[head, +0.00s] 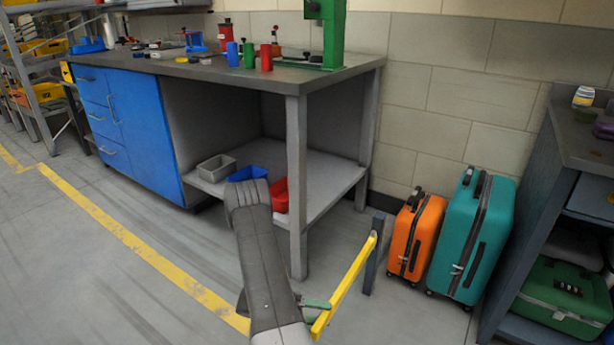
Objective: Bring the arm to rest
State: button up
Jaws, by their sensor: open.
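My arm (262,255) rises from the bottom middle of the head view as a dark grey link. Its rounded upper end (247,195) stands in front of the bench's lower shelf. I cannot make out my gripper; no fingertips show clearly, and the arm link covers what lies behind it. A small dark part (242,302) shows at the link's left edge. A small green piece (316,304) shows at its right, beside the yellow bar; I cannot tell what it belongs to.
A workbench (222,70) with tools stands ahead. A yellow barrier bar (345,285) is close on the right of the arm. Orange (416,237) and teal (474,238) suitcases stand by the wall, beside a dark shelf unit (535,225). The floor on the left is clear.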

aim_at(331, 316)
jog(key=d, duration=0.3)
jog(key=shift+s+d+b, duration=0.3)
jog(key=shift+b, duration=0.05)
jog(key=shift+s+d, duration=0.15)
jog(key=shift+d, duration=0.1)
